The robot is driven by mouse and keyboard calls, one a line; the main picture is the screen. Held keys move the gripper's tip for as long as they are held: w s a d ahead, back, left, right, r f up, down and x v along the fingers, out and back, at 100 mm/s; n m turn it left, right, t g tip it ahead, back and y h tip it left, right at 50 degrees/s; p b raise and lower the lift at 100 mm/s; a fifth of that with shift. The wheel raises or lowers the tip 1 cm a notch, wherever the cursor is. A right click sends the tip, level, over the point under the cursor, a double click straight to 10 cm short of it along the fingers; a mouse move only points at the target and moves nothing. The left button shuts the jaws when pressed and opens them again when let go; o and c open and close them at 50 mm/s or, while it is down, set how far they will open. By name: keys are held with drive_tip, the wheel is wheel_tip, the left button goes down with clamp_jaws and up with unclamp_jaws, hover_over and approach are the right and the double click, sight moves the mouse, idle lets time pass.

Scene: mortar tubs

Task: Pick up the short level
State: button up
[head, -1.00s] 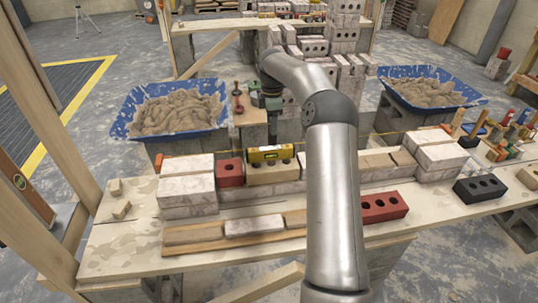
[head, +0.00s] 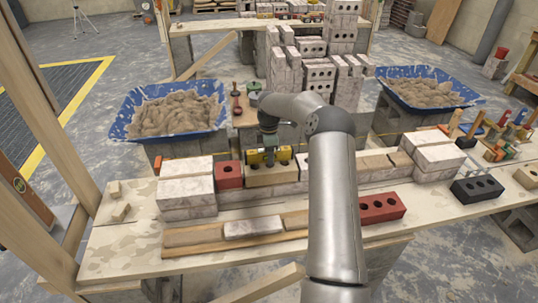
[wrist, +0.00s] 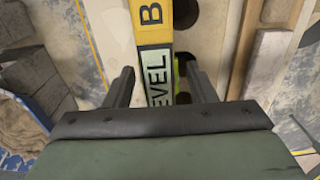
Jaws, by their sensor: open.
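The short level (head: 284,154) is yellow and lies on a tan cored brick (head: 286,173) in the row along the bench. It also shows in the wrist view (wrist: 150,22), with large letters and a pale label reading LEVEL. My gripper (head: 269,158) is over the middle of the level and hides that part in the head view. In the wrist view, my open gripper (wrist: 160,72) has one finger on each side of the level, with a gap at both sides. Whether the fingertips reach below its top is hard to tell.
Pale bricks (head: 185,185) and a red brick (head: 229,175) stand left of the level. A dark red cored brick (head: 381,208) lies at the front right. Blue mortar tubs (head: 118,128) stand behind.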

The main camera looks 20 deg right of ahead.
clamp_jaws()
drive_tip(key=shift+r, duration=0.15)
